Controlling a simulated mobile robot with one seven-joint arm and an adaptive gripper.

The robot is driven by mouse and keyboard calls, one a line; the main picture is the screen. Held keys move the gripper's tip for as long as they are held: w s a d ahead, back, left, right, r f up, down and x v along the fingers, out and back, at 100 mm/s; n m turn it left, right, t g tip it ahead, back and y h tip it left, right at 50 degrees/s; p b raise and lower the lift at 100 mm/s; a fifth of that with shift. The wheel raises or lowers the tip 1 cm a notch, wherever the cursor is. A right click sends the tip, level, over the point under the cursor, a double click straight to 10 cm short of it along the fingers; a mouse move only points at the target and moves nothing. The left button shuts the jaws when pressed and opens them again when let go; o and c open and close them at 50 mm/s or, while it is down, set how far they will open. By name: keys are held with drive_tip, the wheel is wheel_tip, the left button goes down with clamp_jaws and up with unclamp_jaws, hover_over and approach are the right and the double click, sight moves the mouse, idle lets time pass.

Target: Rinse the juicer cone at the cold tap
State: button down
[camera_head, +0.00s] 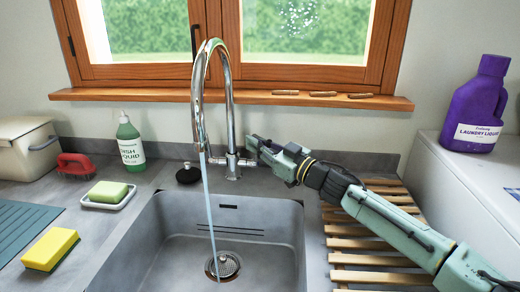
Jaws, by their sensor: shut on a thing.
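The chrome tap (229,110) stands behind the sink, its tall spout curved over the basin. A thin stream of water (208,200) runs from the spout down to the drain (222,266). My gripper (251,147) reaches in from the right and is shut at the side handle (243,162) of the tap. The jaws hide part of the handle, so its exact angle is unclear. I see no juicer cone in this view. The grey sink basin (270,235) holds nothing that I can make out besides the drain and water.
A wooden slatted rack (372,260) lies right of the sink under my arm. A dish liquid bottle (129,142), soap dish (108,199), yellow sponge (51,249), red brush (76,165) and black plug (188,174) stand left. A purple laundry bottle (477,108) stands at right.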

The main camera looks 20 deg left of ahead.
drive_tip(key=c, duration=1.7)
unclamp_jaws()
drive_tip(key=shift+o, duration=0.2)
